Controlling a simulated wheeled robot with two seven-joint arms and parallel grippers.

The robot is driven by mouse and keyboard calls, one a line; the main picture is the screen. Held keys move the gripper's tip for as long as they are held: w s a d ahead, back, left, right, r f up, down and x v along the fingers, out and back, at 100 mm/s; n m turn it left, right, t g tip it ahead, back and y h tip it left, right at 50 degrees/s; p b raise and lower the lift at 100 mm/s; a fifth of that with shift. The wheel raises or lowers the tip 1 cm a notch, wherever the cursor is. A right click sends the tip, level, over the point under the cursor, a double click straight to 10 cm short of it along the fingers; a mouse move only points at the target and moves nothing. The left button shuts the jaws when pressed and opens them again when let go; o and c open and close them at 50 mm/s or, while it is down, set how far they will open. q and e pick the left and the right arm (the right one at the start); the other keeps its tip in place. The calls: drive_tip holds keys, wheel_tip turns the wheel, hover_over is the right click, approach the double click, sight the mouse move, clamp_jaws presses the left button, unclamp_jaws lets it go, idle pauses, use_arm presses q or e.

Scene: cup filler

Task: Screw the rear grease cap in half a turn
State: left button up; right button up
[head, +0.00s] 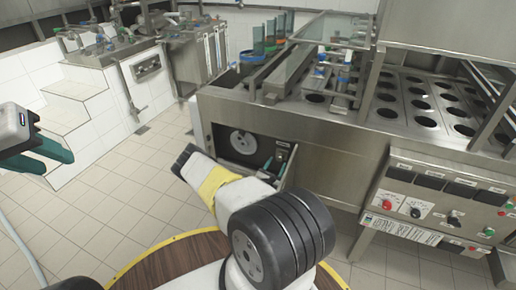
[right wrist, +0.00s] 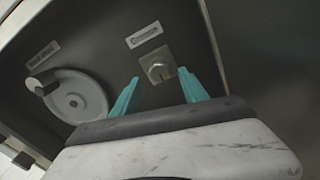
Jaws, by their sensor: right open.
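In the right wrist view my right gripper (right wrist: 159,88) is open and empty, its two teal fingers spread. Beyond them, in the gap, a small square metal fitting with a round centre (right wrist: 158,68) is on the dark panel under a white label. I see no contact with it. I cannot tell whether it is a grease cap, and no other clear cap shows. In the head view my right arm reaches to the open compartment and partly hides it; a teal fingertip (head: 268,163) seems to show there. My left gripper (head: 58,166) is open and empty at the left edge.
A grey handwheel (right wrist: 76,97) with a dark knob is left of the fitting; it also shows in the head view (head: 243,143). The steel machine (head: 330,140) has a control panel (head: 430,205) on the right. White steps (head: 70,110) are at left. Tiled floor between is clear.

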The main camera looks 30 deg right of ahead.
drive_tip(key=v, duration=0.5)
drive_tip(key=shift+s+a, duration=0.2)
drive_tip(key=shift+a, duration=0.1)
